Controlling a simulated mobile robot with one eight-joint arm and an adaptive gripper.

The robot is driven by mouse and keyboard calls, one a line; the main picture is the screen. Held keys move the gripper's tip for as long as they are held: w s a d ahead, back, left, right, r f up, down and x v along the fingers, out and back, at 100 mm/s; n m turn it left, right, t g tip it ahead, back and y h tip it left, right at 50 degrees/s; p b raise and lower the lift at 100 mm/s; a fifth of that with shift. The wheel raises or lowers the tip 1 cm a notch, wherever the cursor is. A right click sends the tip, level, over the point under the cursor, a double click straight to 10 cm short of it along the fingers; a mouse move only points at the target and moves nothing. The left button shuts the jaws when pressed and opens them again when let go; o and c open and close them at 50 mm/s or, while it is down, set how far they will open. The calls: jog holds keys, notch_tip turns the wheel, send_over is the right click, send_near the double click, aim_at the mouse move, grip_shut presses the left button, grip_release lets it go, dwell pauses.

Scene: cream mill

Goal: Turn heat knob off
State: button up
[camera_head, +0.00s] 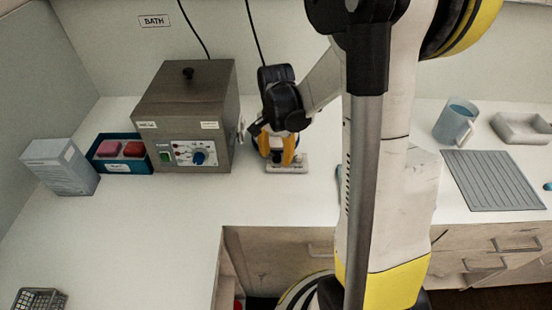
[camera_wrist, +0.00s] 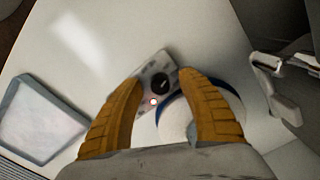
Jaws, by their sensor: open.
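A small pale device (camera_head: 288,166) stands on the counter right of the grey bath box, partly hidden by my gripper. In the wrist view its panel (camera_wrist: 150,68) carries a black round knob (camera_wrist: 160,85) with a light pointer mark. A red light (camera_wrist: 153,102) glows beside the knob. A white round top with a blue ring (camera_wrist: 176,108) lies behind the panel. My gripper (camera_head: 279,156) is open over the device. In the wrist view its yellow fingertips (camera_wrist: 160,77) lie either side of the knob, with gaps visible. I cannot tell the height left above it.
A blue tray (camera_head: 117,166) and carton (camera_head: 62,168) stand left. A mug (camera_head: 456,124) and ribbed mat (camera_head: 492,180) lie right.

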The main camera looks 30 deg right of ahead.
jog(key=shift+f, duration=0.15)
jog(key=shift+c, duration=0.4)
grip_shut()
jog(key=shift+n, duration=1.5)
jog(key=shift+o, duration=0.4)
grip_release()
